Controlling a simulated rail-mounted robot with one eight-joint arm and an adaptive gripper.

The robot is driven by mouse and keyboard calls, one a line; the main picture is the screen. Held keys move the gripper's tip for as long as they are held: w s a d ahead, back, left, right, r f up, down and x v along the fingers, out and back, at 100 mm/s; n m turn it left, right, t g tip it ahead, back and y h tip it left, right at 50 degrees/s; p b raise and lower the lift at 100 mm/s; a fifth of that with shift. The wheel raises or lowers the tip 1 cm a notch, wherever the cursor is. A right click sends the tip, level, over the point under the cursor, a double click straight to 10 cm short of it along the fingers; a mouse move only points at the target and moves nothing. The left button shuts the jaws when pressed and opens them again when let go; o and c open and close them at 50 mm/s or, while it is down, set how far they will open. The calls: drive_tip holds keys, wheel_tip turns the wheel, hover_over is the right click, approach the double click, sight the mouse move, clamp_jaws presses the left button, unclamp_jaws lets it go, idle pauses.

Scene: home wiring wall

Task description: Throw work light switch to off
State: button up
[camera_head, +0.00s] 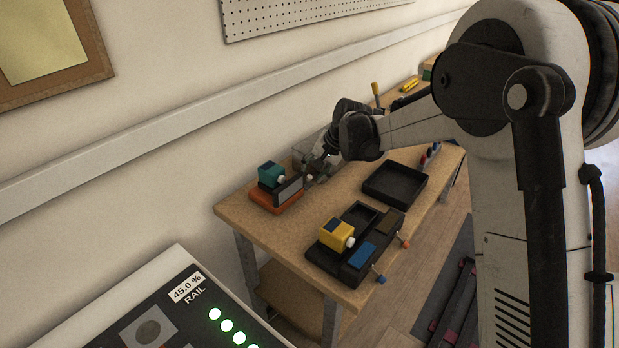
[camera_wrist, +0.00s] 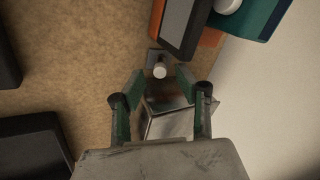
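A small switch with a pale round-tipped lever (camera_wrist: 159,70) on a dark square plate stands on the wooden bench in the wrist view. It is probably the work light switch, but no label is readable. My gripper (camera_wrist: 160,83) is open and empty, its two green-padded fingers apart with the lever between and just beyond their tips. I cannot tell whether either finger touches the lever. In the head view my gripper (camera_head: 322,163) hangs low over the bench's back edge, right of a teal device. The lever's on or off side cannot be read.
The teal device (camera_head: 271,175) with a grey block on an orange base stands close beside the switch. A black tray (camera_head: 395,186) and a black fixture with a yellow block (camera_head: 337,234) lie nearer the front of the bench (camera_head: 245,215). The wall is close behind.

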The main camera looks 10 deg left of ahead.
drive_tip(key=v, duration=0.8)
drive_tip(key=shift+r, duration=0.15)
drive_tip(key=s+d+r+t+h, duration=0.1)
drive_tip(key=s+d+r, duration=0.4)
drive_tip(key=s+d, duration=0.35)
drive_tip(key=s+d+r+t+h, duration=0.1)
drive_tip(key=s+d+r+t, duration=0.1)
drive_tip(key=s+d+r, duration=0.6)
drive_tip(key=s+d+f+t+h, duration=0.1)
drive_tip(key=s+d+f, duration=0.2)
drive_tip(key=s+d, duration=0.4)
drive_tip(key=s+d+f+t+h, duration=0.1)
drive_tip(key=s+d+f+h, duration=0.1)
drive_tip(key=s+d, duration=0.5)
drive_tip(key=s+f, duration=0.1)
drive_tip(key=s, duration=0.4)
drive_tip(key=shift+s+d+f+n, duration=0.15)
drive_tip(key=shift+s+f+n, duration=0.15)
drive_tip(key=shift+n, duration=0.1)
